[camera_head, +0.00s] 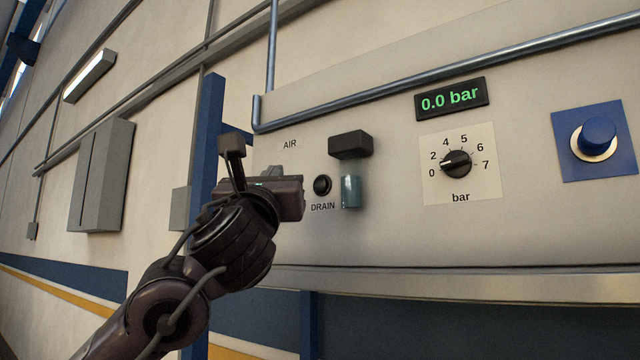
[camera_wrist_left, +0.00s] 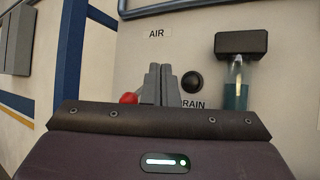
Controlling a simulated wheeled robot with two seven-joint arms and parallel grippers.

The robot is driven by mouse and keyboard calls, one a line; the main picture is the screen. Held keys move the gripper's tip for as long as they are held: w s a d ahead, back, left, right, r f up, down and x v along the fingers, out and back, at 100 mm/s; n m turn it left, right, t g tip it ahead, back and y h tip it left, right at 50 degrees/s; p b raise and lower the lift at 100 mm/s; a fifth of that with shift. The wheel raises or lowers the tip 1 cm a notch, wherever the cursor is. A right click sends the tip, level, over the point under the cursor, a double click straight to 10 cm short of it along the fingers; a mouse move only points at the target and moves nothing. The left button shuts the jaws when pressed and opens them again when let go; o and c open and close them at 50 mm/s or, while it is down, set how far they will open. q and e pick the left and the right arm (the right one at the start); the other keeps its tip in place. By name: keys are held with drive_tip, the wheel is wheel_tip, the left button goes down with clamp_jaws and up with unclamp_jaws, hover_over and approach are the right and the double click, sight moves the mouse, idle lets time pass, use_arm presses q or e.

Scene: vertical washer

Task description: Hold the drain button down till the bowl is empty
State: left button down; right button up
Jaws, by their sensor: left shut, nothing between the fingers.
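The black round drain button (camera_head: 322,185) is on the grey panel, above the DRAIN label. It also shows in the left wrist view (camera_wrist_left: 192,81), just right of my fingers. The clear bowl (camera_head: 351,192) hangs under a black block (camera_head: 350,145), right of the button. In the left wrist view the bowl (camera_wrist_left: 236,90) holds blue-green liquid, with a clearer part at the top. My left gripper (camera_head: 288,195) is left of the button; its fingertips are hidden in the head view. In the left wrist view its fingers (camera_wrist_left: 158,84) are shut and empty, with a gap beside the button.
A pressure display (camera_head: 451,99) reads 0.0 bar, above a dial (camera_head: 457,164) pointing near 0. A blue knob (camera_head: 598,135) is far right. A blue post (camera_head: 207,140) stands behind my left arm.

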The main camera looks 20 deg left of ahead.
sight(321, 185)
use_arm(q)
drive_tip(key=shift+w+d+p, duration=0.2)
drive_tip(key=shift+w+d, duration=0.15)
drive_tip(key=shift+w, duration=1.05)
drive_tip(key=shift+w+d+p, duration=0.15)
drive_tip(key=shift+w+d, duration=0.2)
drive_tip(key=shift+w, duration=1)
drive_tip(key=shift+w+d+p, duration=0.2)
drive_tip(key=shift+w+d, duration=0.15)
drive_tip(key=shift+w, duration=1.05)
drive_tip(key=shift+w+d, duration=0.15)
drive_tip(key=shift+w, duration=0.25)
drive_tip(key=shift+w+r+b, duration=0.15)
drive_tip(key=shift+r+b, duration=0.1)
drive_tip(key=shift+b, duration=0.05)
drive_tip(key=shift+w+f, duration=0.2)
drive_tip(key=shift+f, duration=0.1)
idle(2.8)
